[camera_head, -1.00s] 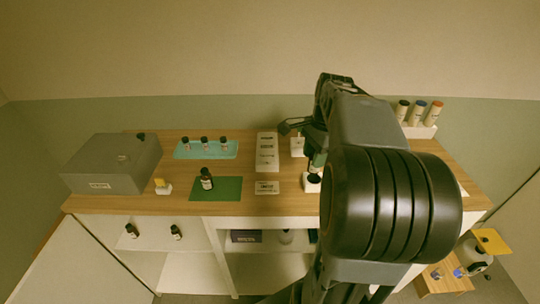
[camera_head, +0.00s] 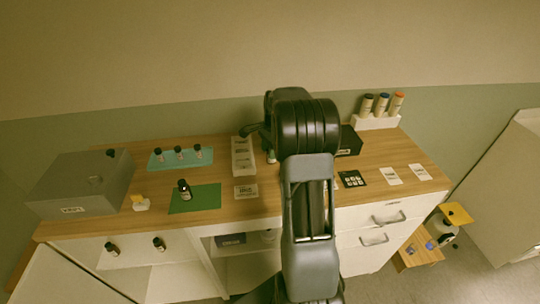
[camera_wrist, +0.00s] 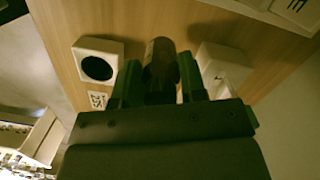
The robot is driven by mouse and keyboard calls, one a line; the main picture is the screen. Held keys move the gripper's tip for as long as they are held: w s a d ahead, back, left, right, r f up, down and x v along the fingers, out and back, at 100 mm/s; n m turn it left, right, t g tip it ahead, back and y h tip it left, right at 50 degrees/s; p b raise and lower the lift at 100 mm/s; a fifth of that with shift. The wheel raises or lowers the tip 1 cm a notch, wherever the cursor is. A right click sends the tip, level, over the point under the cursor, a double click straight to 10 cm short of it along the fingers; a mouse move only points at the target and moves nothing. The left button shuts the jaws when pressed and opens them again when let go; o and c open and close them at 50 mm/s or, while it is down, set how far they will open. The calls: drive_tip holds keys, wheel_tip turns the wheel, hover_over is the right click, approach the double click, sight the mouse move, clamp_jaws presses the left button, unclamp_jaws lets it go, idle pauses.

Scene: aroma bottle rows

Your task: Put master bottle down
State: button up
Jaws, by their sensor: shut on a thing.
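In the wrist view my gripper (camera_wrist: 160,82) is shut on a dark bottle (camera_wrist: 162,58), which sits between its two fingers above the wooden counter. I take it to be the master bottle; its label cannot be read. A white square holder with a round dark hole (camera_wrist: 98,66) lies to the left of the bottle, apart from it. A second white block (camera_wrist: 222,66) is close on the right. Whether the bottle touches the counter cannot be told. In the head view my arm hides the gripper and most of the bottle.
A dark bottle (camera_head: 184,190) stands on a green mat (camera_head: 208,198). Several small bottles stand on a teal mat (camera_head: 203,162). A grey box (camera_head: 82,180) is at the left. A white rack with tubes (camera_head: 376,122) is at the back right. Cards (camera_head: 388,175) lie on the right.

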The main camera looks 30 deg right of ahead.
drive_tip(key=shift+w+f, duration=0.2)
drive_tip(key=shift+f, duration=1.6)
drive_tip(key=shift+f, duration=0.2)
drive_tip(key=o, duration=0.9)
